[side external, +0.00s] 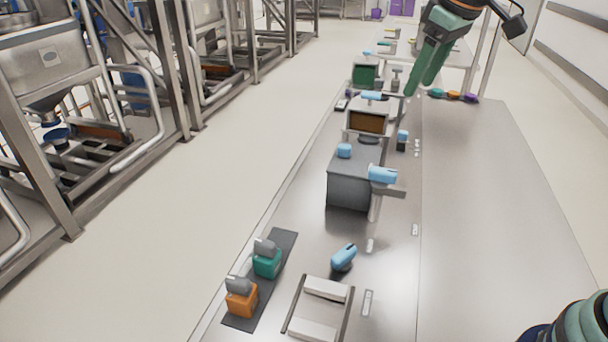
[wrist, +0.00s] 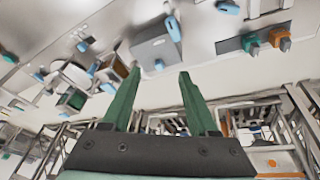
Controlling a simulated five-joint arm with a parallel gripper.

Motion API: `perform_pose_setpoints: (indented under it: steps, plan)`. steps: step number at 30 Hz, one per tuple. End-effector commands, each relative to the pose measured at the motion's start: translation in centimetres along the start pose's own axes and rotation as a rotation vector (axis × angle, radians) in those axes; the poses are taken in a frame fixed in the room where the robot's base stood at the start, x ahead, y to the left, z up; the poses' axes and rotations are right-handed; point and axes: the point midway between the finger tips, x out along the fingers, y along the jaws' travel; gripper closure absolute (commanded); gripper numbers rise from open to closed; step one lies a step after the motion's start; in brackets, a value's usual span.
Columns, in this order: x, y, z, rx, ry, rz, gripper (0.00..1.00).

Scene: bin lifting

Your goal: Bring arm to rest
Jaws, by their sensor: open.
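My gripper (side external: 420,86) is high at the top of the side external view, above the far part of the long steel table (side external: 490,190). Its two green fingers point down and left and are apart, with nothing between them. In the wrist view my gripper (wrist: 160,74) shows both fingers spread and empty. The table appears tilted at the top of that view, with the grey box (wrist: 150,50) beyond the fingertips. The fingers look clear of everything.
A grey box (side external: 348,185) with blue-topped parts stands mid-table. Teal (side external: 267,264) and orange (side external: 241,301) blocks sit on a dark mat in front. A green bin (side external: 365,75) and coloured pieces (side external: 453,96) are farther back. The table's right side is bare.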

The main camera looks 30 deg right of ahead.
Motion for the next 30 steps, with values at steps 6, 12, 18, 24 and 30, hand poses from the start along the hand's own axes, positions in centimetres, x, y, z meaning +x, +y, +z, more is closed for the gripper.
perform_pose_setpoints:
  steps: [6, 12, 18, 24, 30]
  plan:
    - [-0.1, -1.1, 6.4, 0.114, 0.072, 0.018, 0.4]
    - [1.4, -2.1, 11.5, 0.207, 0.129, 0.027, 0.4]
    - [2.8, -2.6, 14.1, 0.255, 0.157, 0.03, 0.4]
    - [3.1, -2.7, 14.5, 0.264, 0.16, 0.03, 0.4]
    - [3.0, -2.7, 14.4, 0.263, 0.159, 0.03, 0.4]
